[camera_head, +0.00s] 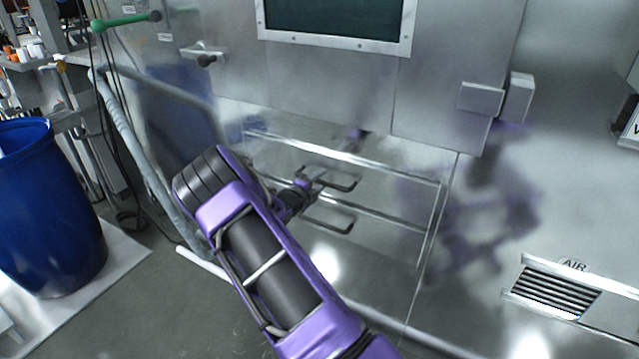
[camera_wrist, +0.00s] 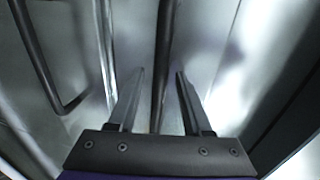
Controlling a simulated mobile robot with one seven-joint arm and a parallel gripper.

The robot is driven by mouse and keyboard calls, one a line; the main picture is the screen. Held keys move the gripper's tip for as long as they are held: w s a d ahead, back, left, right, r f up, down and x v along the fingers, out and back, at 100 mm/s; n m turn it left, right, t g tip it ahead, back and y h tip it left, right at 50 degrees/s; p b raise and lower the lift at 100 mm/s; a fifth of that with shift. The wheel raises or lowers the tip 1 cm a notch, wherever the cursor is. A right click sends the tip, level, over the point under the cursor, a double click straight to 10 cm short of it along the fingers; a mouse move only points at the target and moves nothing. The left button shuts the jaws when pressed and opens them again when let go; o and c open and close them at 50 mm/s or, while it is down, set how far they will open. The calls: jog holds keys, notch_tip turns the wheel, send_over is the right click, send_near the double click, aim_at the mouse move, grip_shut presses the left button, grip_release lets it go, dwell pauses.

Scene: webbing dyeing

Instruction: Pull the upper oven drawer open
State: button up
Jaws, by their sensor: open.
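The upper oven drawer (camera_head: 393,196) is a flat steel front in the oven's lower face and looks shut. Its dark bar handle (camera_head: 343,188) is partly hidden by my gripper (camera_head: 316,178), which is at the handle's left part. In the wrist view my gripper (camera_wrist: 157,85) is open. A dark bar, which looks like the upper handle (camera_wrist: 164,45), passes between the two fingers. I cannot tell whether either finger touches it. The lower drawer (camera_head: 380,262) has a similar handle (camera_head: 330,226), which shows at the left in the wrist view (camera_wrist: 42,68).
An oven door with a dark window (camera_head: 335,18) is above the drawers. A latch block (camera_head: 482,98) juts out at right, above an air grille (camera_head: 555,292). A blue barrel (camera_head: 48,210) and a hose (camera_head: 135,160) stand at left. Floor in front is clear.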

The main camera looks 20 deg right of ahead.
grip_shut()
dwell(1.4)
